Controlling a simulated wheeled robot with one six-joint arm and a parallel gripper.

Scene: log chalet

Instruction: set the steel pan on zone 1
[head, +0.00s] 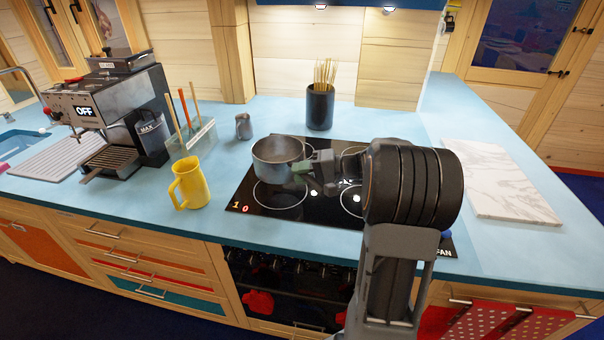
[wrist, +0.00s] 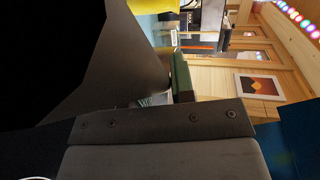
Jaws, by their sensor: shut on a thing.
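The steel pan (head: 276,163) is upright over the left side of the black cooktop (head: 322,211), in the head view. Its base overlaps the far edge of the front-left ring; the back-left ring is largely hidden. I cannot tell whether it touches the glass. My gripper (head: 304,168) is shut on the pan at its right side, and my wrist hides part of the cooktop's right half. In the wrist view, one green-edged finger (wrist: 182,76) shows beside a large dark surface that I cannot identify surely.
A yellow mug (head: 189,184) stands left of the cooktop. A small steel jug (head: 243,126) and a dark pot of sticks (head: 320,107) stand behind. A coffee machine (head: 105,105) is at left, a marble board (head: 487,184) at right. The blue counter before the mug is clear.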

